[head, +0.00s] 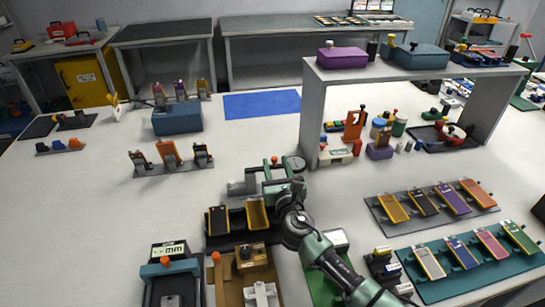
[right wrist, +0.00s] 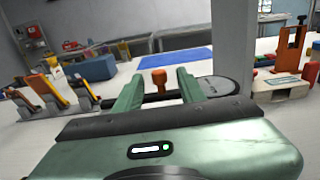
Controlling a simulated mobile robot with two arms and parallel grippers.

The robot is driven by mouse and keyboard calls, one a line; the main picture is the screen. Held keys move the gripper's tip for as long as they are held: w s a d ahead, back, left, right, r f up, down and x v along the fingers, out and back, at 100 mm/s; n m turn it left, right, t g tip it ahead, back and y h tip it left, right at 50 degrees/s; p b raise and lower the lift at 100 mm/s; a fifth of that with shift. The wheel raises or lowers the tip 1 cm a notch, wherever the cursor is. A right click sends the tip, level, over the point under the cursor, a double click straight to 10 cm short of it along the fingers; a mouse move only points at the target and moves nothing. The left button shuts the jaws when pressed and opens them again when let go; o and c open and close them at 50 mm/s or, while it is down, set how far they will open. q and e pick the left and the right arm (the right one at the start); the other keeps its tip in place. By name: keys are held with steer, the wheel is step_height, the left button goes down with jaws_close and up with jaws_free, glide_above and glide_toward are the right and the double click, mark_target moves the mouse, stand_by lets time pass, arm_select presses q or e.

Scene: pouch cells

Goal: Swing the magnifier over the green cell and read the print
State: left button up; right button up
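The magnifier (head: 296,162) is a dark rounded head on an arm, with an upright orange knob (head: 274,160). It lies just past my right gripper (head: 276,169) in the head view. In the right wrist view the dark head (right wrist: 222,90) is right of the orange knob (right wrist: 160,78). The right gripper's two green fingers (right wrist: 159,84) stand apart on either side of the knob, with gaps showing. A green cell (head: 521,237) lies at the right end of the front rack. Any cell under the right gripper is partly hidden. My left gripper is not in view.
A dark cell (head: 218,220) and a yellow cell (head: 257,215) lie beside the right wrist. A grey shelf (head: 312,120) stands behind on the right. A gauge marked mm (head: 170,252) is at the front left. The white table is clear around the blue mat (head: 262,104).

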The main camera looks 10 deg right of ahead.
steer(key=w, duration=0.5)
steer(key=shift+b, duration=0.35)
jaws_close()
steer(key=shift+f, duration=0.1)
stand_by(1.0)
